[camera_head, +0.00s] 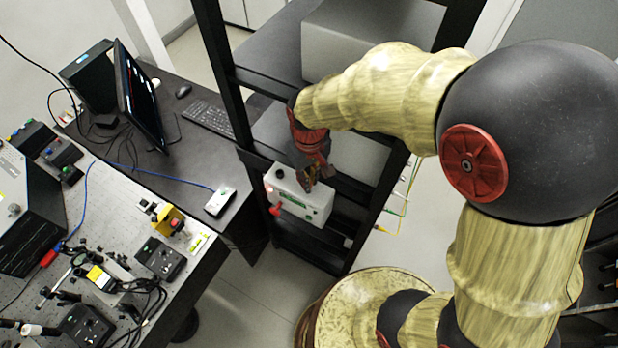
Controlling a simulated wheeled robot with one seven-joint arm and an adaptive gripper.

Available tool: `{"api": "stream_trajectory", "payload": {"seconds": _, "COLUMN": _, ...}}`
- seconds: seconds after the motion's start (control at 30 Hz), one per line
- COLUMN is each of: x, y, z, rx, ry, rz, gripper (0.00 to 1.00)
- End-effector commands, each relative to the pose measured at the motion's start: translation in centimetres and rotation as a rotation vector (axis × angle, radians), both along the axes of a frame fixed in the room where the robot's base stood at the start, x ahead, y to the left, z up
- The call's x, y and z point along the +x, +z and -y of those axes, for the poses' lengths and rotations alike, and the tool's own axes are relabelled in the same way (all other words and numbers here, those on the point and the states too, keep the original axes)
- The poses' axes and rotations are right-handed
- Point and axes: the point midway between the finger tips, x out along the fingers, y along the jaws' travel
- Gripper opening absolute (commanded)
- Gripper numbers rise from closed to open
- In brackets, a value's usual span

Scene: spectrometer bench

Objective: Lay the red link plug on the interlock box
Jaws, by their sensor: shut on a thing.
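The interlock box (287,201) is a pale grey box with a green label, standing in the black rack frame at the middle of the view. A small red piece (276,210) sticks out at the lower left of its front face; it looks like a red plug, but I cannot tell for sure. My gripper (308,184) points down at the right part of the box top, close to or touching it; I cannot tell which. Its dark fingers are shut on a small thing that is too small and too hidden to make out.
Black rack posts (218,75) stand close around my forearm. A grey unit (345,40) sits above the box. At left, a desk holds a monitor (137,95) and keyboard (208,118); an optical bench (110,215) bears several devices. Yellow and green cables hang right of the rack.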

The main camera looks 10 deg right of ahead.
Motion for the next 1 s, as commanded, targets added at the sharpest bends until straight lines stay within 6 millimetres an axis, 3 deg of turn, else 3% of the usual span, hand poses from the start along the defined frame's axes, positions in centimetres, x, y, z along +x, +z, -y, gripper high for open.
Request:
{"api": "stream_trajectory", "payload": {"seconds": 0.27, "x": 0.0, "y": -0.4, "z": 0.0, "rx": 0.0, "ry": 0.0, "rz": 0.0, "gripper": 0.0}}
{"api": "stream_trajectory", "payload": {"seconds": 0.3, "x": 0.0, "y": -0.3, "z": 0.0, "rx": 0.0, "ry": 0.0, "rz": 0.0, "gripper": 0.13}}
{"api": "stream_trajectory", "payload": {"seconds": 0.6, "x": 0.0, "y": -0.2, "z": 0.0, "rx": 0.0, "ry": 0.0, "rz": 0.0, "gripper": 0.29}}
{"api": "stream_trajectory", "payload": {"seconds": 1.0, "x": 0.1, "y": 0.7, "z": 0.0, "rx": 0.001, "ry": 0.0, "rz": 0.004, "gripper": 0.29}}
